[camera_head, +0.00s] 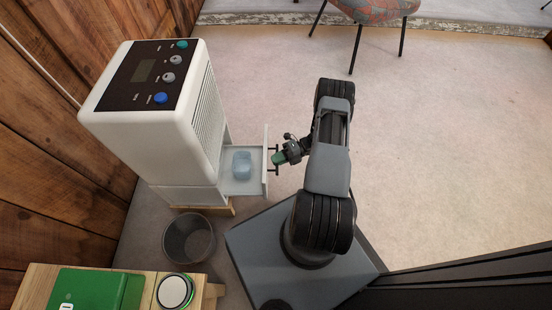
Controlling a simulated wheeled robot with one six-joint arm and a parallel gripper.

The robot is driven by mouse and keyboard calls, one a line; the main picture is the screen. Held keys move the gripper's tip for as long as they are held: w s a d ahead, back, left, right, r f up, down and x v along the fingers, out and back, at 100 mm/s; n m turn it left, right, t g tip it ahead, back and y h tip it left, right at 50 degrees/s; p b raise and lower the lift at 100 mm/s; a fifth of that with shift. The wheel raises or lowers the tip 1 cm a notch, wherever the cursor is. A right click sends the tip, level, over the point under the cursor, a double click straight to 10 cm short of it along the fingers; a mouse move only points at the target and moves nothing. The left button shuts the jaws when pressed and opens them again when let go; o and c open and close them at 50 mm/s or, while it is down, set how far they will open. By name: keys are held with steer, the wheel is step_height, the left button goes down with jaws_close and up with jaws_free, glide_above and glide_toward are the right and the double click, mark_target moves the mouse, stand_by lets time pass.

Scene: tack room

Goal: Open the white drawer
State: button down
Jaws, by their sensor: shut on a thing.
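The white drawer (243,186) is at the bottom of a white appliance (156,105) on the left. It is pulled out to the right, and its inside shows. A light blue object (241,165) lies in it. The drawer front (266,160) carries a dark handle (276,150) on its outer side. My gripper (279,158) is at the handle, shut on it. The fingertips are small in this view and partly cover the handle.
A dark see-through bin (188,240) stands below the drawer. A wooden table (34,289) with a green box (92,289) and a round device (174,291) is at lower left. A patterned chair (377,10) is at the top. The floor (450,150) at right is clear.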

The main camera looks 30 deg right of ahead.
steer(key=shift+w+d, duration=0.15)
steer(key=c, duration=1.2)
jaws_free()
steer(key=d, duration=0.4)
steer(key=s+d+r+p, duration=0.1)
steer(key=d, duration=0.4)
steer(key=d+r, duration=0.1)
steer(key=d, duration=0.3)
steer(key=shift+s+d+r, duration=0.2)
steer(key=shift+s+r, duration=0.05)
steer(key=shift+s, duration=0.1)
